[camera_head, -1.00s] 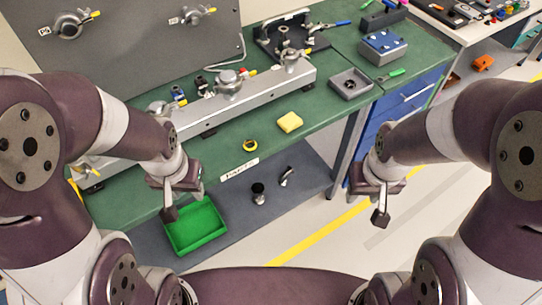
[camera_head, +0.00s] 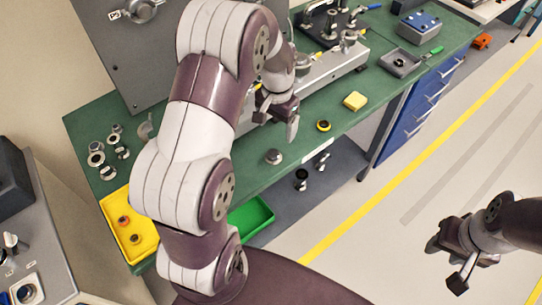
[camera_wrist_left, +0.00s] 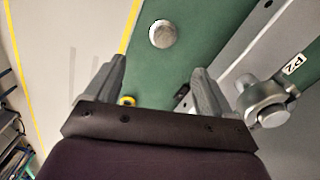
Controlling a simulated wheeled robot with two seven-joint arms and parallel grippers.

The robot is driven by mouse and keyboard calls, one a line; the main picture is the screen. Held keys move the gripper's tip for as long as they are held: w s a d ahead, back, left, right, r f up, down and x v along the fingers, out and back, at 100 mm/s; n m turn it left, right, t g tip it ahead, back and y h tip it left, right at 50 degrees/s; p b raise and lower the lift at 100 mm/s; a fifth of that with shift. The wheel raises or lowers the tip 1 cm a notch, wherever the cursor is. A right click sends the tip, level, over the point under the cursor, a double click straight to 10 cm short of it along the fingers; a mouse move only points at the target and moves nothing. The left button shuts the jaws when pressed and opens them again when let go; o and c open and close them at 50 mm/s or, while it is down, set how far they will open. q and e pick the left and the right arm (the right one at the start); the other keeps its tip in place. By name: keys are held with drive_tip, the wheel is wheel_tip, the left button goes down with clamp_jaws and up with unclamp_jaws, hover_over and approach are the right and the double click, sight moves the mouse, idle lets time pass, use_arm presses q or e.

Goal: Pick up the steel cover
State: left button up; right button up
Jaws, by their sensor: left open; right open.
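A small round steel piece, which looks like the steel cover (camera_head: 273,156), lies on the green bench (camera_head: 310,120) near its front edge. It also shows in the left wrist view (camera_wrist_left: 162,34) as a plain grey disc, beyond the fingertips. My left gripper (camera_head: 277,118) is open and empty above the bench, apart from the disc; in the left wrist view its fingers (camera_wrist_left: 158,68) are spread wide with nothing between them. My right gripper (camera_head: 450,266) is open and empty over the floor at the lower right.
A black-and-yellow ring (camera_head: 323,126) and a yellow block (camera_head: 355,101) lie right of the disc. A long grey rail (camera_head: 325,65) runs behind. A yellow tray (camera_head: 128,222) and several steel fittings (camera_head: 108,152) are at the left.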

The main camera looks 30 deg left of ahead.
use_arm(q)
drive_tip(key=p, duration=0.1)
hover_over(273, 154)
drive_tip(key=f, duration=0.6)
drive_tip(key=shift+s+a, duration=0.1)
drive_tip(key=shift+s, duration=0.1)
drive_tip(key=f, duration=0.1)
drive_tip(key=f+p, duration=0.1)
drive_tip(key=f, duration=0.1)
drive_tip(key=f+p, duration=0.1)
drive_tip(key=f, duration=0.1)
drive_tip(key=shift+w+f, duration=0.1)
drive_tip(key=shift+w, duration=0.2)
drive_tip(key=shift+s+f, duration=0.1)
drive_tip(key=shift+f, duration=0.1)
drive_tip(key=c, duration=1.1)
use_arm(e)
drive_tip(key=r, duration=0.3)
drive_tip(key=shift+s+a+r, duration=0.1)
drive_tip(key=shift+s+r, duration=0.05)
drive_tip(key=shift+s, duration=0.2)
